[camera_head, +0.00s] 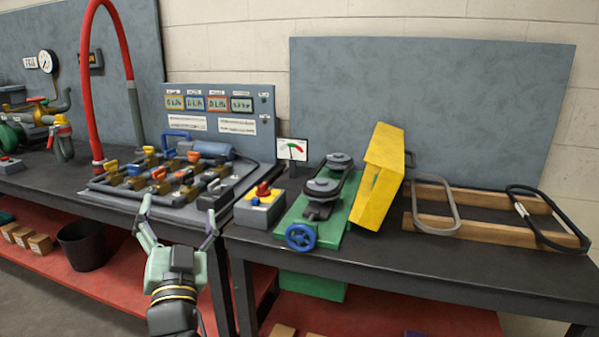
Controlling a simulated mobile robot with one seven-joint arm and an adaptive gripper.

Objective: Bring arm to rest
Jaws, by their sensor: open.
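My gripper (178,222) is at the lower middle-left of the head view. Its two pale green fingers are spread wide, with nothing between them. It is in front of the workbench's front edge, before the valve manifold panel (165,178). The fingertips overlap the panel's front edge in the picture; I cannot tell whether they touch it. The forearm below the wrist runs out of the bottom of the frame.
A yellow-and-red button box (259,208), a green motor base (330,235) with a blue handwheel and a raised yellow guard (378,178) stand right of my gripper. Belts lie on a wooden frame (480,225). A black bucket (82,245) stands on the red lower shelf.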

